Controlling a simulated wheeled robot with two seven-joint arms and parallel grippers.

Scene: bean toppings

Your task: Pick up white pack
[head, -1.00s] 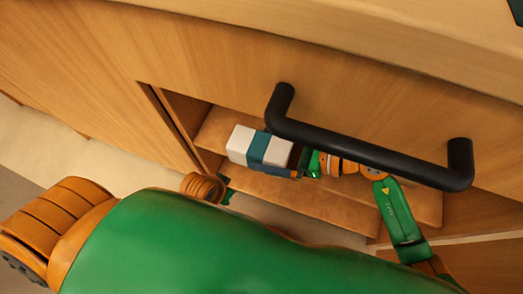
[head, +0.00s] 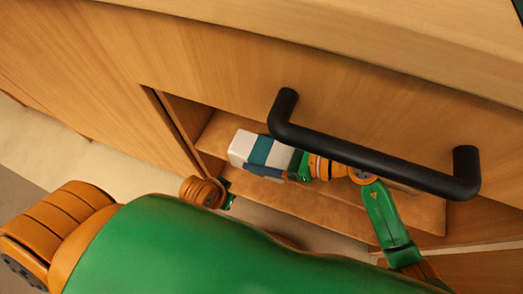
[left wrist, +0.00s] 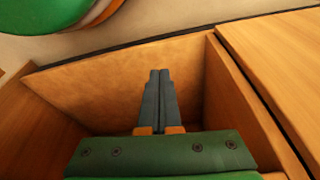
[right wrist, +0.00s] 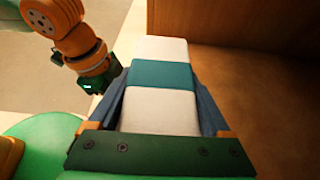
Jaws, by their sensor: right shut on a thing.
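The white pack (head: 243,145) with a teal band (head: 262,150) is in the open compartment, below the black handle. My right gripper (head: 268,164) comes in from the right and is shut on the pack. In the right wrist view the pack (right wrist: 160,108) lies lengthwise between the two dark fingers (right wrist: 160,90), one along each side. I cannot tell whether the pack touches the shelf. My left gripper (left wrist: 158,73) is shut and empty in its wrist view, in front of a wooden surface.
The black bar handle (head: 370,155) juts out over the compartment and my right wrist. The wooden shelf (head: 400,207) has bare room right of the pack. A side wall (head: 185,108) bounds the compartment at left. A pale floor (head: 80,150) lies left.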

